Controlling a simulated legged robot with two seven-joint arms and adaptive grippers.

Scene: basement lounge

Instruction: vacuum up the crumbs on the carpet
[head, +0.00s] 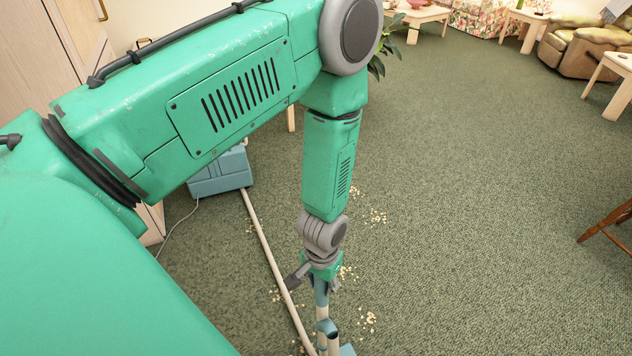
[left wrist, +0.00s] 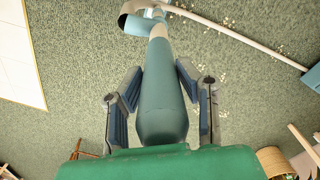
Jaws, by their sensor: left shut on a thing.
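My left gripper (head: 316,276) reaches down from the green arm and is shut on the blue-grey vacuum handle (head: 322,298). In the left wrist view, the two finger pads of my left gripper (left wrist: 160,98) flank the thick handle (left wrist: 162,85). A pale hose (head: 268,248) runs from the blue vacuum body (head: 220,175) to the wand near the bottom edge. Pale crumbs (head: 368,318) lie scattered on the green carpet (head: 470,200) on both sides of the wand; more crumbs (head: 378,216) lie farther off. The floor nozzle is not clearly visible. My right gripper is not in view.
A thin cord (head: 178,222) trails from the vacuum body towards the wooden cabinet (head: 45,60) at left. A wooden chair (head: 608,230) stands at the right edge. Tables (head: 418,16) and an armchair (head: 580,48) stand at the back. The carpet's middle and right are open.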

